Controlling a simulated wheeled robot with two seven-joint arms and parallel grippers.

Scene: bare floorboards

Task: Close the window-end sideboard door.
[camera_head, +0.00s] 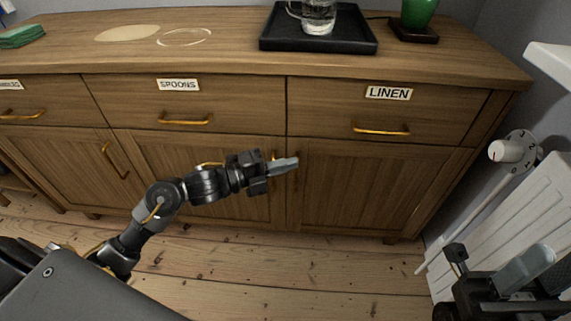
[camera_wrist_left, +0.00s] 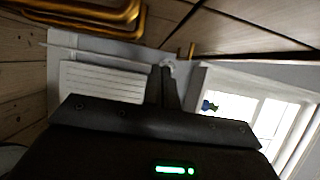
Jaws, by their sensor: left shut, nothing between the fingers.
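The wooden sideboard (camera_head: 235,89) has several lower doors. The window-end door (camera_head: 380,190) is the rightmost, under the drawer labelled LINEN. It looks flush with the front, though a small gap would be hard to see. Its upright brass handle (camera_head: 297,166) is at its left edge, partly behind my fingertips. My left gripper (camera_head: 285,165) is shut and empty, in front of the seam between this door and the middle door; I cannot tell whether it touches. My right gripper (camera_head: 525,268) is low at the right, before the radiator; its jaw state is unclear.
A white radiator (camera_head: 515,230) with a valve (camera_head: 505,151) stands right of the sideboard. A window (camera_wrist_left: 255,120) shows in the left wrist view. A black tray (camera_head: 350,41) with a glass jug (camera_head: 319,15) stands on top. Floorboards (camera_head: 270,262) in front are clear.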

